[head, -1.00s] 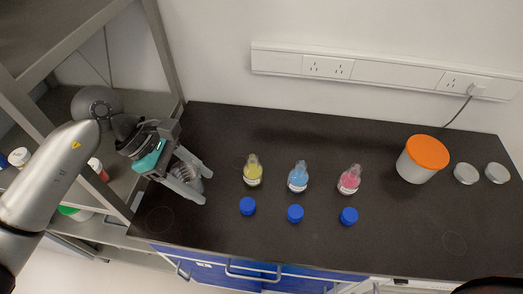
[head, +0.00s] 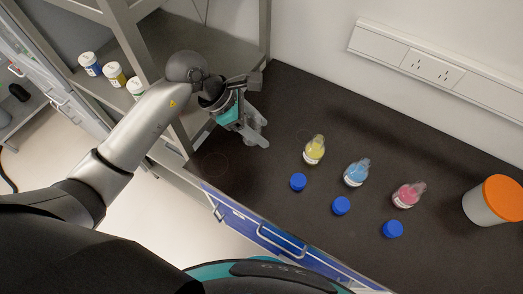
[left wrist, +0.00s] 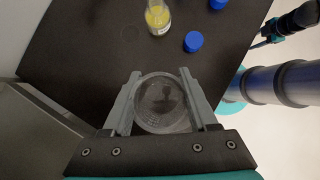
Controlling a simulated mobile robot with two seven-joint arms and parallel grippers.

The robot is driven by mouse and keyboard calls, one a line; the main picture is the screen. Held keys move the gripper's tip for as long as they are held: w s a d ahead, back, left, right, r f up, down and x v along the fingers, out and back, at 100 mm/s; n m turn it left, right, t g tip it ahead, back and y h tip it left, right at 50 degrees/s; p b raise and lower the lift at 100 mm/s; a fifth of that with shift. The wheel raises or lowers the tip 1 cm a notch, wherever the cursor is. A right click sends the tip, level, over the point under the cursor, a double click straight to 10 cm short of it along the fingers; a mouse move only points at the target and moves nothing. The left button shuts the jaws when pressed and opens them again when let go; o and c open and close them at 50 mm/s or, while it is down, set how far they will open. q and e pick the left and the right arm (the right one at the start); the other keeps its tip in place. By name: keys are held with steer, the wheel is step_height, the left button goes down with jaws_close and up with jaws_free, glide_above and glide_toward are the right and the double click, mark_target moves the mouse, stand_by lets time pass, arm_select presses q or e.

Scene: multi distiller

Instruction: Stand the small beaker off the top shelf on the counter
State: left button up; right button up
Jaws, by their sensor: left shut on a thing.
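My left gripper (head: 257,136) is over the left end of the dark counter (head: 290,105), beside the shelf unit. In the left wrist view, its two grey fingers are shut on a small clear beaker (left wrist: 162,104), gripping it from both sides. The beaker is seen from above with its round rim between the fingers. It is hard to make out in the head view. I cannot tell whether its base touches the counter. What looks like my right gripper (left wrist: 264,36) is small and dark at the top right of the left wrist view.
Yellow (head: 314,150), blue (head: 356,172) and pink (head: 408,195) bottles stand on the counter, with blue caps (head: 341,206) in front. An orange-lidded tub (head: 485,205) is at the right. The shelf unit (head: 180,45) at the left holds several jars (head: 115,74).

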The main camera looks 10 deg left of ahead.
arm_select(q)
step_height(320, 180, down, 12)
steer(key=shift+r+b, duration=0.25)
steer(key=shift+b, duration=0.3)
steer(key=shift+f, duration=0.15)
steer(key=o, duration=1.4)
steer(key=shift+c, duration=0.2)
steer(key=shift+r, duration=0.2)
steer(key=w+v, duration=0.1)
steer(key=v, duration=0.6)
steer(key=shift+s+a+r, duration=0.15)
steer(key=shift+s, duration=0.35)
